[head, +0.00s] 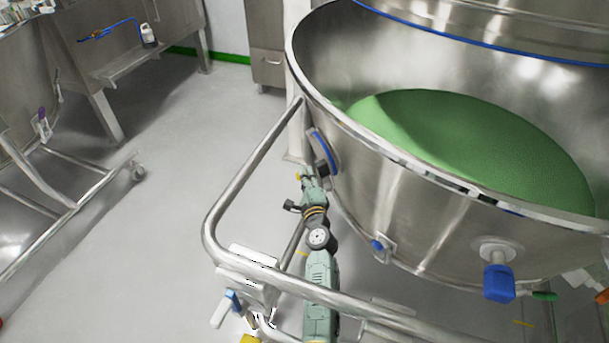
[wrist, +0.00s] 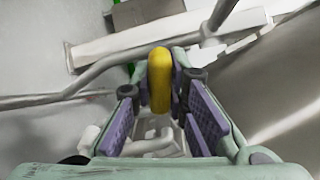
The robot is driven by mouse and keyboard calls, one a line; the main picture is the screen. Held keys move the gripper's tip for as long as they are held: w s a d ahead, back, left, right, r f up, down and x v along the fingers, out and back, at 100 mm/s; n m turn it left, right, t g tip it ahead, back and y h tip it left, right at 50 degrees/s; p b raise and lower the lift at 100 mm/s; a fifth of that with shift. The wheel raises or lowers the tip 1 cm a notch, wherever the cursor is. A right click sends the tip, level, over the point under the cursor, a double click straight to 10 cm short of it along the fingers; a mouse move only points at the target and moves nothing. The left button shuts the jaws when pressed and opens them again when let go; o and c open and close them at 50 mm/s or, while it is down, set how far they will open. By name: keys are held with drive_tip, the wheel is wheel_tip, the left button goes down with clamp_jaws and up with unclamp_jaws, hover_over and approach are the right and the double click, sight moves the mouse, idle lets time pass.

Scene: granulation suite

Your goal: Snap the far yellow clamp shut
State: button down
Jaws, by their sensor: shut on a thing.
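The far yellow clamp's handle (wrist: 160,80) stands upright in the middle of the wrist view, a rounded yellow bar. My gripper (wrist: 163,92) has its purple-padded fingers on either side of the handle and is shut on it. In the head view a small yellow piece (head: 298,176) shows at the far end of my arm, beside my gripper (head: 305,181), low by the steel bowl's left side. The clamp's base and latch are mostly hidden by the fingers, so I cannot tell how far it is closed.
The large steel bowl (head: 410,190) with green contents fills the right. A bent tubular rail (head: 250,170) curves around my arm on the left. Blue fittings (head: 498,283) stick out from the bowl. Another yellow piece (head: 250,339) is at the bottom edge. Open floor lies left.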

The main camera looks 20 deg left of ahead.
drive_tip(key=m, duration=0.1)
drive_tip(key=r+m+p, duration=0.2)
drive_tip(key=shift+w+d+r, duration=0.1)
drive_tip(key=shift+w+d, duration=0.1)
drive_tip(key=shift+d, duration=0.05)
drive_tip(key=shift+w+d+r+m+p, duration=0.1)
drive_tip(key=shift+d+r+m+p, duration=0.2)
drive_tip(key=shift+m, duration=0.4)
drive_tip(key=shift+w+r+m+p, duration=0.1)
drive_tip(key=shift+m+p, duration=0.3)
drive_tip(key=shift+m, duration=0.3)
drive_tip(key=c, duration=1.6)
unclamp_jaws()
drive_tip(key=shift+o, duration=0.2)
drive_tip(key=shift+f, duration=0.1)
drive_tip(key=shift+s+d, duration=0.3)
drive_tip(key=shift+s, duration=0.2)
drive_tip(key=v, duration=1.1)
